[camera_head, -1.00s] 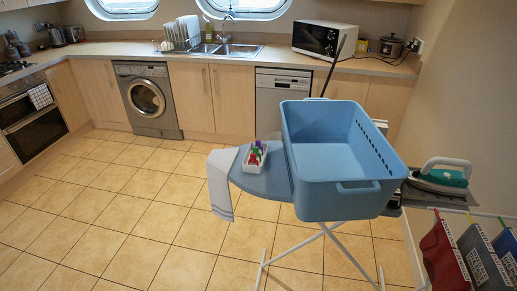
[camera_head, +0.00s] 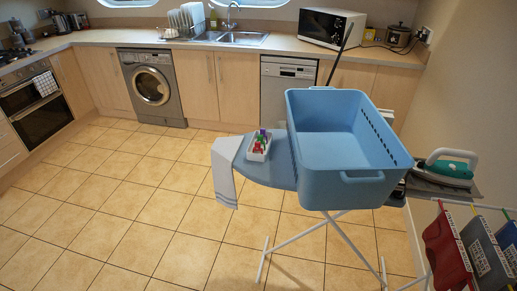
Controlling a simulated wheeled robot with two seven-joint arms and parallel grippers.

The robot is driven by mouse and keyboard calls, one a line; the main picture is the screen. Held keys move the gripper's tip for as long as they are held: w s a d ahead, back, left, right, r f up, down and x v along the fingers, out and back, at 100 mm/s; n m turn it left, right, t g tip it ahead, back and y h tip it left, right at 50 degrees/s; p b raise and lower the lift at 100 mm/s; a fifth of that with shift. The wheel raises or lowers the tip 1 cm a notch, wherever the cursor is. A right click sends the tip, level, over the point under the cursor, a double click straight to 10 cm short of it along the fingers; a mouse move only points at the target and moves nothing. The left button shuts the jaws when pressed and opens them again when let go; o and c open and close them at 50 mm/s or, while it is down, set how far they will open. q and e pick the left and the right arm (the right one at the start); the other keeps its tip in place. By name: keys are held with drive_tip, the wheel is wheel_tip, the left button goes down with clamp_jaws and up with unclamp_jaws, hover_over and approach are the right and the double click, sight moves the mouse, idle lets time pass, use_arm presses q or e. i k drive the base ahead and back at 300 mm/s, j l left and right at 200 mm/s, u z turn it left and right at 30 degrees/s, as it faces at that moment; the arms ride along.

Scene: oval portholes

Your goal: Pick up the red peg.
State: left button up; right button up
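A small white tray (camera_head: 251,155) with several little coloured pegs stands on the ironing board, left of the blue laundry basket. Red, green and purple show among the pegs. A red peg (camera_head: 257,149) appears to be among them, but the pegs are too small to tell apart clearly. Neither of my grippers is in view.
The blue basket (camera_head: 361,190) covers much of the blue ironing board (camera_head: 273,173). A cloth (camera_head: 223,172) hangs over the board's left end. A teal iron (camera_head: 450,168) rests at the right. Open tiled floor (camera_head: 130,215) lies to the left.

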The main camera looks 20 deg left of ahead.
sight(257, 144)
drive_tip(key=z, duration=1.7)
drive_tip(key=u, duration=2.25)
drive_tip(key=j+z, duration=0.1)
drive_tip(key=z, duration=0.3)
drive_tip(key=i+j+z, duration=0.1)
drive_tip(key=z, duration=0.3)
drive_tip(key=j+z, duration=0.15)
drive_tip(key=z, duration=0.25)
drive_tip(key=i+j+z, duration=0.1)
drive_tip(key=j+z, duration=0.25)
drive_tip(key=j, duration=0.55)
drive_tip(key=j+z, duration=0.3)
drive_tip(key=j, duration=0.55)
drive_tip(key=k+j+z, duration=0.15)
drive_tip(key=j+z, duration=0.2)
drive_tip(key=j, duration=0.5)
